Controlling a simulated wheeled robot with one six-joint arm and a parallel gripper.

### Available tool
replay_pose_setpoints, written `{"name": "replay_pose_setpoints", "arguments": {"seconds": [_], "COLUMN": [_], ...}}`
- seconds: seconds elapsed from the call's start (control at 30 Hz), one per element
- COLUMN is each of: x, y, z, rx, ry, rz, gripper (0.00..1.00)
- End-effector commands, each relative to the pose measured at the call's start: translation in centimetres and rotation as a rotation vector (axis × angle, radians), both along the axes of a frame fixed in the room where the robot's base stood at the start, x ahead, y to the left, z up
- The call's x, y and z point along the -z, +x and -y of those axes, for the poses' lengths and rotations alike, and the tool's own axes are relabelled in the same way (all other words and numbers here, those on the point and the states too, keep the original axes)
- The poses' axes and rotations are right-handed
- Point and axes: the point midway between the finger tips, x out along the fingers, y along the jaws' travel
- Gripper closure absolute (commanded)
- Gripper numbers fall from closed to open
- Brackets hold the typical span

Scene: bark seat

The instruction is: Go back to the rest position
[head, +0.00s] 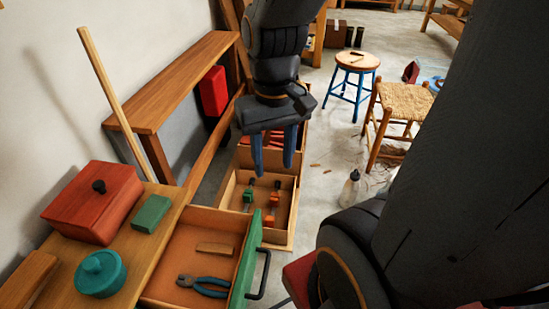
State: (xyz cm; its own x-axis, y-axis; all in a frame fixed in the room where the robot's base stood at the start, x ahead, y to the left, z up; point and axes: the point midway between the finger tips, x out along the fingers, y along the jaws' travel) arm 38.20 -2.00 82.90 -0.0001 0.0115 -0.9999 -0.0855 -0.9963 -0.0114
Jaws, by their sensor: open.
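My gripper (273,150) hangs at the upper middle of the head view, with its two blue fingers pointing down. The fingers are apart and nothing shows between them. In the picture it is over the wooden trays on the floor, above and beyond the open green-fronted drawer (246,262). The drawer holds blue-handled pliers (203,286) and a small wooden block (215,249). My dark arm fills much of the right side and hides part of the floor there.
A wooden cabinet top carries a red box (95,202), a green block (151,214) and a teal lidded pot (101,273). A tray (231,189) with clamps lies on the floor. A blue-legged stool (357,63), a woven-seat stool (405,97) and a bottle (350,188) stand right.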

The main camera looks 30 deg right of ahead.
Motion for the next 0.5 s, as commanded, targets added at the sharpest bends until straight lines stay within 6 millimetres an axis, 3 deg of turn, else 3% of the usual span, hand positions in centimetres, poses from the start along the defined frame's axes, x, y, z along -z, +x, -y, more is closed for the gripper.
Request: {"name": "replay_pose_setpoints", "arguments": {"seconds": [0.37,0.5], "x": [-0.2,-1.3], "y": [-0.3,-0.5], "z": [0.1,-0.3], "rx": [0.011,-0.001], "ry": [0.002,0.001], "rz": [0.004,0.001], "gripper": [0.59,0.59]}}
